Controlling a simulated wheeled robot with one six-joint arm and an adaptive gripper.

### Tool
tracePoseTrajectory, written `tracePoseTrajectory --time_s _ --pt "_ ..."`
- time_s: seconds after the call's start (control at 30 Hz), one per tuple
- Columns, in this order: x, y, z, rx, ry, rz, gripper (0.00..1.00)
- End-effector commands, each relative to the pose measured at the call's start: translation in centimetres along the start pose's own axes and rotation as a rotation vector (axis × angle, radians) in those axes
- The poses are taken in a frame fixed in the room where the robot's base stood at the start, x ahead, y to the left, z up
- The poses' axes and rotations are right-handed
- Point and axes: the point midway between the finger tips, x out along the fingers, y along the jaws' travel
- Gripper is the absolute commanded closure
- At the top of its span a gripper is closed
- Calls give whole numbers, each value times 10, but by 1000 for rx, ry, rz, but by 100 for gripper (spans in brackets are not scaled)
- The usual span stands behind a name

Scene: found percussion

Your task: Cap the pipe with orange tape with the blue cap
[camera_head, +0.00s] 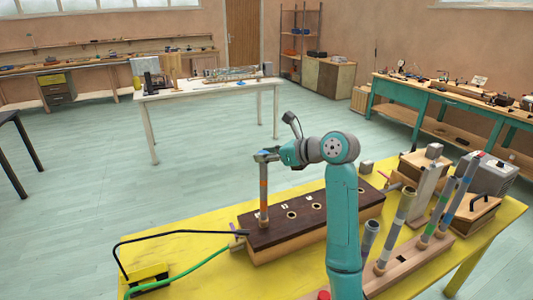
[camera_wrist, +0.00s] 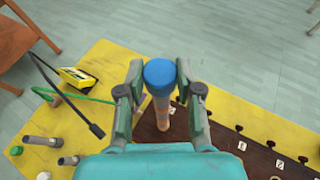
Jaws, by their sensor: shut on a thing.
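The pipe with orange tape (camera_head: 264,203) stands upright at the left end of a dark-topped wooden box (camera_head: 318,221); its tan shaft (camera_wrist: 163,112) also shows in the wrist view. The blue cap (camera_wrist: 160,73) is at the pipe's top end, between my fingertips. My gripper (camera_head: 266,155) is shut on the blue cap, directly above the pipe. The cap covers the pipe's mouth in the wrist view, so I cannot tell how far it is seated.
A wooden rack (camera_head: 408,262) with several taped pipes stands at the right of the yellow table (camera_head: 195,250). A black bent rod (camera_head: 180,235) and a green hose (camera_head: 190,265) lie at the left. Several labelled holes in the box top are empty.

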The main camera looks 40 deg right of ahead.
Motion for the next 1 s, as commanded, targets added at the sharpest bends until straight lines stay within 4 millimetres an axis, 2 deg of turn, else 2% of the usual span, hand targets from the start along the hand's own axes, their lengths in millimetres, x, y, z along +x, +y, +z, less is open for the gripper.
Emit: tracePoseTrajectory --time_s 1.0 --pt "8 0 -20 1 1 0 80"
